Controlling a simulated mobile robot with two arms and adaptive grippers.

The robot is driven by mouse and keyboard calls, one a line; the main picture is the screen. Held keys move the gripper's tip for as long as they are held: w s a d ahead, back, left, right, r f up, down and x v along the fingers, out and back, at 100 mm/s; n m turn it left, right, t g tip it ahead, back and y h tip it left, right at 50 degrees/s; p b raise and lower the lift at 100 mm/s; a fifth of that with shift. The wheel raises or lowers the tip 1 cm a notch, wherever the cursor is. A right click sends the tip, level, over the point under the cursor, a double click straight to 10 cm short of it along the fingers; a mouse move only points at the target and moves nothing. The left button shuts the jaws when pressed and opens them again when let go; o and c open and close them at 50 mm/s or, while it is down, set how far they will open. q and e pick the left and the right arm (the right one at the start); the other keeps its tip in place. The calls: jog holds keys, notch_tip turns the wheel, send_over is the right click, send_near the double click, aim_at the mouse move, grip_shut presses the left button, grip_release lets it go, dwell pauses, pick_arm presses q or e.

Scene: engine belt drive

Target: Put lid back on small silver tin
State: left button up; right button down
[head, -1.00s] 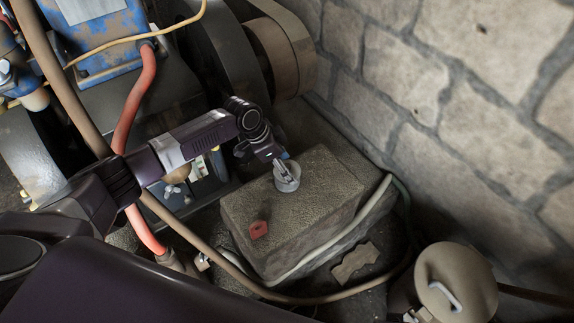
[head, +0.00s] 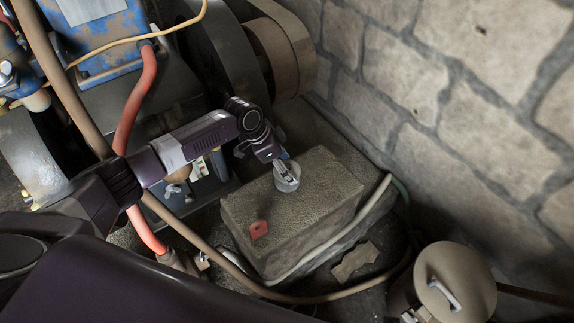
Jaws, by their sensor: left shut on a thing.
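A small round silver tin (head: 288,186) stands on the far part of the stone block's top. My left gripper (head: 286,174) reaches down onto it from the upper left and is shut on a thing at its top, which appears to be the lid. The fingers cover part of the round silver top. I cannot tell from this view where lid and tin meet, or whether the lid is fully seated. My right gripper is not in view.
The stone block (head: 305,200) also bears a small red piece (head: 258,229). A pale hose (head: 335,245) runs around the block. A lidded beige canister (head: 455,280) stands at lower right. The stone wall (head: 470,110) is to the right, machinery (head: 200,70) to the left.

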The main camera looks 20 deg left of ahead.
pick_arm(q)
jog(key=o, duration=1.5)
jog(key=shift+c, duration=0.2)
